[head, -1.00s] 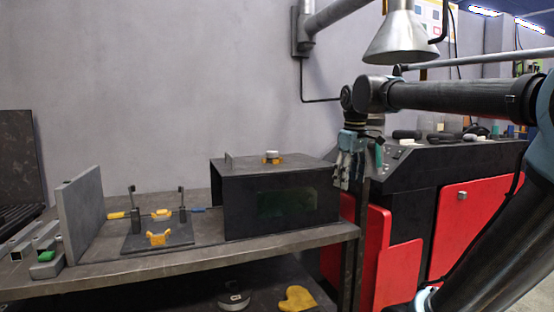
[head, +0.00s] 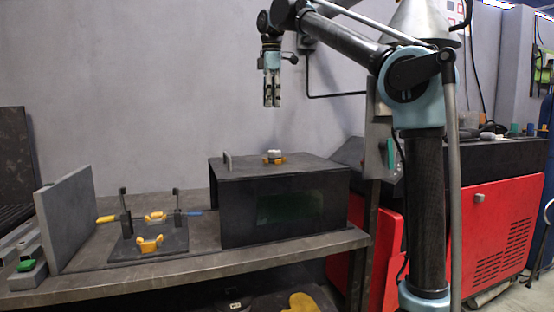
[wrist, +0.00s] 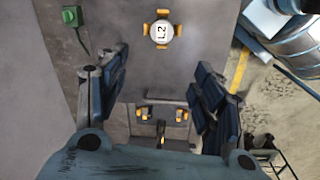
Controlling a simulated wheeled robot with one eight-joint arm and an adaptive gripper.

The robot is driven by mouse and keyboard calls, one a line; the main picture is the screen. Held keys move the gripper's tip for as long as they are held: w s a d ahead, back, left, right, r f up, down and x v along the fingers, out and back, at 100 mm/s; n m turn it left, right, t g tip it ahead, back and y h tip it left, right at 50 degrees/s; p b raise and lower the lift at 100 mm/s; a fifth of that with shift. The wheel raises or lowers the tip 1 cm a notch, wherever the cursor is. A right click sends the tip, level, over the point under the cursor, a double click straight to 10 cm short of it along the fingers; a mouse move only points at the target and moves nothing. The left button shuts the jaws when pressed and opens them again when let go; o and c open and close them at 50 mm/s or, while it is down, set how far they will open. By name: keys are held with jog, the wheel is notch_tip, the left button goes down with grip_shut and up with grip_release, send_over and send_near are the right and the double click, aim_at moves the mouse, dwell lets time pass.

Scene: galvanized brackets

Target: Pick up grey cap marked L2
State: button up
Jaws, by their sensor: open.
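The light grey cap marked L2 (wrist: 161,32) sits in a yellow pronged holder (wrist: 147,29), its label readable in the wrist view. In the head view the cap (head: 274,153) and yellow holder (head: 265,161) rest on top of the black box (head: 235,208). My gripper (head: 272,104) points down, clearly above the box and nearly in line with the cap. In the wrist view my gripper (wrist: 160,88) is open and empty, its fingers wide apart, with the cap toward the picture's top, beyond the fingers.
Left of the box, a dark plate (head: 175,243) with posts holds yellow brackets (head: 149,243) on the workbench (head: 215,266). A grey panel (head: 66,218) stands further left. A red cabinet (head: 500,230) is at the right.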

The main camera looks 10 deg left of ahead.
jog(key=f, duration=0.1)
send_over(274, 151)
jog(key=a, duration=0.1)
jog(key=f, duration=1)
jog(key=shift+w+f, duration=0.3)
jog(key=shift+w+d+f, duration=0.15)
jog(key=shift+d+f, duration=0.05)
jog(key=shift+f, duration=1.2)
jog(key=shift+w+d+f, duration=0.1)
jog(key=shift+d+f, duration=0.05)
jog(key=shift+f, duration=1.25)
jog(key=c, duration=1.2)
